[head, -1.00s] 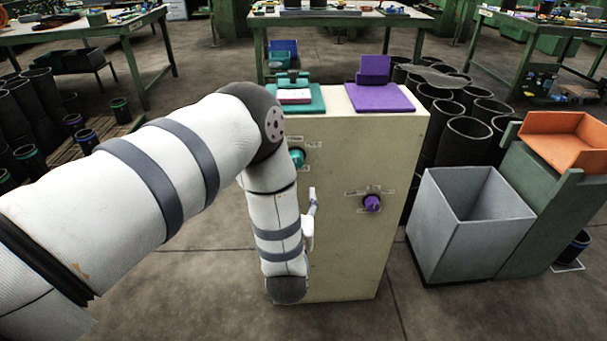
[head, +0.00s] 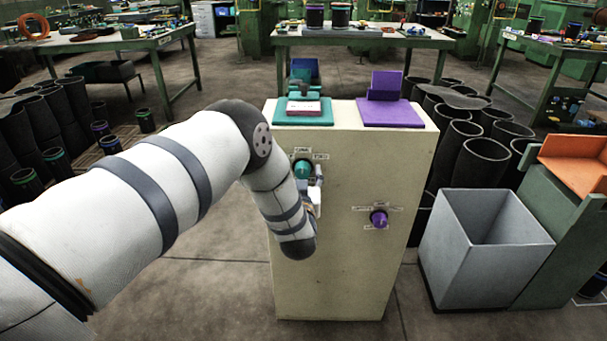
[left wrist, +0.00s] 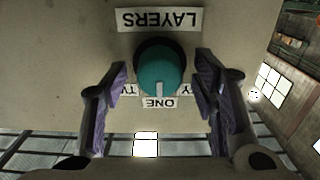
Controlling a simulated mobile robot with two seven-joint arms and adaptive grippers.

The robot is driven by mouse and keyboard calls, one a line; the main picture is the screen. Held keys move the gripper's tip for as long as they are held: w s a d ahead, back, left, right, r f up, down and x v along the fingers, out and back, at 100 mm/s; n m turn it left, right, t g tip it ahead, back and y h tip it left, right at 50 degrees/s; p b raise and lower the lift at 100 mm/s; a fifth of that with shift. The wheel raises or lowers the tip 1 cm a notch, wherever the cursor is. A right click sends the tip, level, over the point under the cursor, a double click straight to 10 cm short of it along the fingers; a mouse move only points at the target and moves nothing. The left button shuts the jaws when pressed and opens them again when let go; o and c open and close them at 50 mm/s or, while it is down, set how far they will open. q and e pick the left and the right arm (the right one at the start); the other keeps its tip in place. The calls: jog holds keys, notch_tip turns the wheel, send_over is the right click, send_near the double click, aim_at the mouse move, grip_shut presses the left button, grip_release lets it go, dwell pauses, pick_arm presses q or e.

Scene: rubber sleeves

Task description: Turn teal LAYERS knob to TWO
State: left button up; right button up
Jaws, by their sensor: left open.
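The teal knob (head: 302,168) is on the front face of the cream cabinet (head: 345,265), left of centre and near the top. In the left wrist view, which is upside down, the teal knob (left wrist: 160,70) sits between my open fingers, with a gap on each side. Its white pointer mark is toward the ONE label (left wrist: 159,103). The LAYERS label (left wrist: 159,19) is on the other side. The TWO label (left wrist: 130,90) is partly hidden by a finger. My left gripper (head: 316,185) is open beside the knob. My right gripper is out of view.
A purple knob (head: 379,218) is on the same face, lower right. Teal (head: 303,118) and purple (head: 391,117) fixtures are on top. A grey bin (head: 480,265) and black tubes (head: 477,160) stand right of the cabinet.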

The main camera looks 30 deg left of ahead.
pick_arm(q)
jog(key=c, duration=1.2)
jog(key=shift+o, duration=0.2)
jog(key=shift+m, duration=0.4)
jog(key=m, duration=0.3)
jog(key=shift+w+d, duration=0.1)
jog(key=shift+d, duration=0.05)
jog(key=shift+f+m, duration=0.1)
jog(key=shift+m, duration=2.5)
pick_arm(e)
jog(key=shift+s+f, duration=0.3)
pick_arm(q)
jog(key=o, duration=1.2)
jog(key=shift+c, duration=0.2)
